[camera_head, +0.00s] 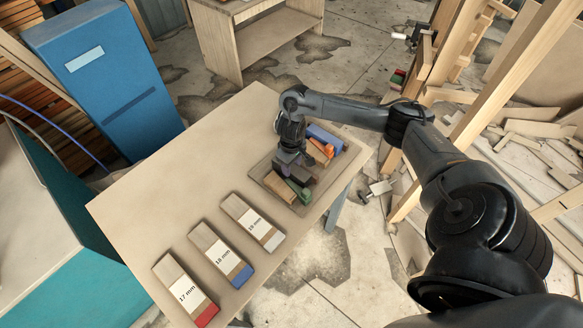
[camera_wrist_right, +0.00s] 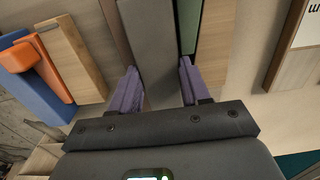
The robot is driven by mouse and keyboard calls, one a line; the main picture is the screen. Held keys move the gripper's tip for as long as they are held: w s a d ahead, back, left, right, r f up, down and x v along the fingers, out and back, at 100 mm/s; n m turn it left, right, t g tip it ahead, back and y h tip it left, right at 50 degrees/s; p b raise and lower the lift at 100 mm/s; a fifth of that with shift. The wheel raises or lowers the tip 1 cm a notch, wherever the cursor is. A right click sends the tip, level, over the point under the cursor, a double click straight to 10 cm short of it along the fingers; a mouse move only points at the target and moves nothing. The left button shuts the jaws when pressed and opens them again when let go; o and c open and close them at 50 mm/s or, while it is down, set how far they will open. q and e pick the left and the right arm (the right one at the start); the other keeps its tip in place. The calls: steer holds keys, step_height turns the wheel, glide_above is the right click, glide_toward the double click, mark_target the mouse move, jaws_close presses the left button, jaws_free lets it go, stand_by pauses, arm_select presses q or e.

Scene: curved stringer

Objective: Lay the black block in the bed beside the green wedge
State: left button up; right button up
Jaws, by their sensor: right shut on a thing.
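The black block (camera_wrist_right: 155,50) is between the purple fingers of my right gripper (camera_wrist_right: 158,88) in the wrist view. The gripper is shut on it; in the head view the right gripper (camera_head: 291,160) is over the wooden tray (camera_head: 262,184), and the block is hard to make out there. A brown strip (camera_wrist_right: 118,30) is left of the block. Whether the block touches the bed is unclear. My left gripper is out of view.
The tray also holds a wooden block (camera_wrist_right: 72,55), an orange piece (camera_wrist_right: 45,70) and a blue piece (camera_head: 327,137). Three labelled boards, 17 mm (camera_head: 185,291), 18 mm (camera_head: 222,256) and 19 mm (camera_head: 252,223), lie left of the tray. The far table top is clear.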

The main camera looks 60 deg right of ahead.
steer(key=shift+f, duration=0.25)
steer(key=o, duration=1.2)
steer(key=shift+d+f, duration=0.1)
